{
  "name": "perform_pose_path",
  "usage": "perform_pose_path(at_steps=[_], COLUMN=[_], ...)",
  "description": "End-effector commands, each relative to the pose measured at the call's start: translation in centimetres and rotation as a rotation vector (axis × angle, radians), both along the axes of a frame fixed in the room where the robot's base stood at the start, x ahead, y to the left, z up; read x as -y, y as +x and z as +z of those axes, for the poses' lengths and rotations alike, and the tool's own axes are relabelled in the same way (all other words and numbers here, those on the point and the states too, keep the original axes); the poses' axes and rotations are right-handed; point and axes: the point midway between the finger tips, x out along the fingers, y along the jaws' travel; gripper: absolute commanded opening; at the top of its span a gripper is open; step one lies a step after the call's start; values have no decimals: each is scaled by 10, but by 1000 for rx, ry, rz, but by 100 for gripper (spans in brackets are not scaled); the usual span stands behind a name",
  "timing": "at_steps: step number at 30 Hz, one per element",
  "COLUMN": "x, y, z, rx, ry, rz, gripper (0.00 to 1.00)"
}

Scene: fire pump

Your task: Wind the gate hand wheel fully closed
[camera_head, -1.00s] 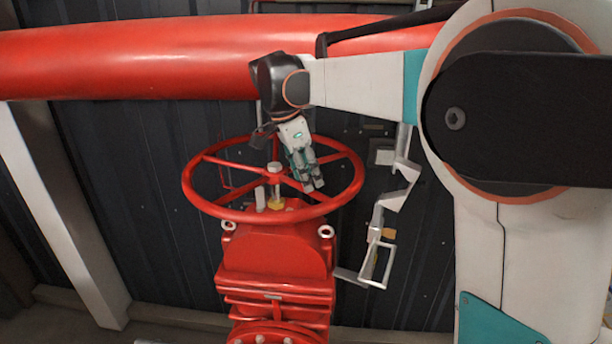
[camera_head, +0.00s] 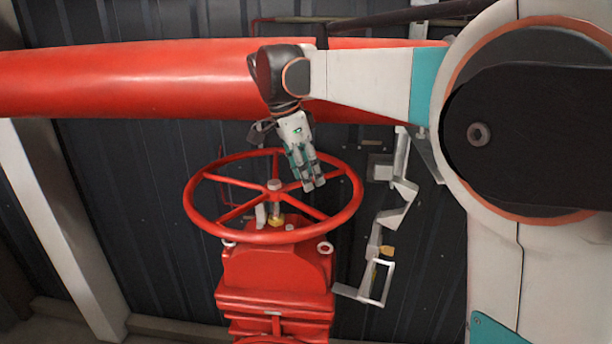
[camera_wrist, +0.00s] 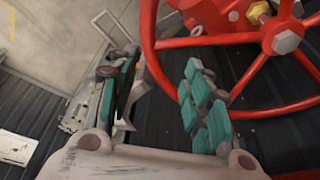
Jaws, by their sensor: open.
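The red gate hand wheel (camera_head: 205,230) lies flat on top of the red gate valve (camera_head: 275,275) in the head view. Its hub and bolt sit at the centre, with spokes running out to the rim. My gripper (camera_head: 314,186) points down over the right part of the wheel, near a spoke and the rim. In the wrist view the wheel (camera_wrist: 151,40) fills the upper right, and its rim passes between or just beyond the fingers of my gripper (camera_wrist: 160,85). The fingers are apart. I cannot tell whether they touch the rim.
A thick red pipe (camera_head: 130,80) runs across behind and above the wheel. A pale metal bracket (camera_head: 398,200) hangs to the right of the valve. A pale slanted post (camera_head: 60,230) stands at the left, before a dark corrugated wall (camera_head: 150,180).

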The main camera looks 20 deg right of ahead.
Motion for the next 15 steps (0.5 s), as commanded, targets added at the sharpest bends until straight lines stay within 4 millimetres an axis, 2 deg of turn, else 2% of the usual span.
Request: perform_pose_path(at_steps=[9,15], x=[0,0], y=[-2,-3], z=[18,21], rx=[0,0], ry=[0,0], rz=[0,0], gripper=[45,45])
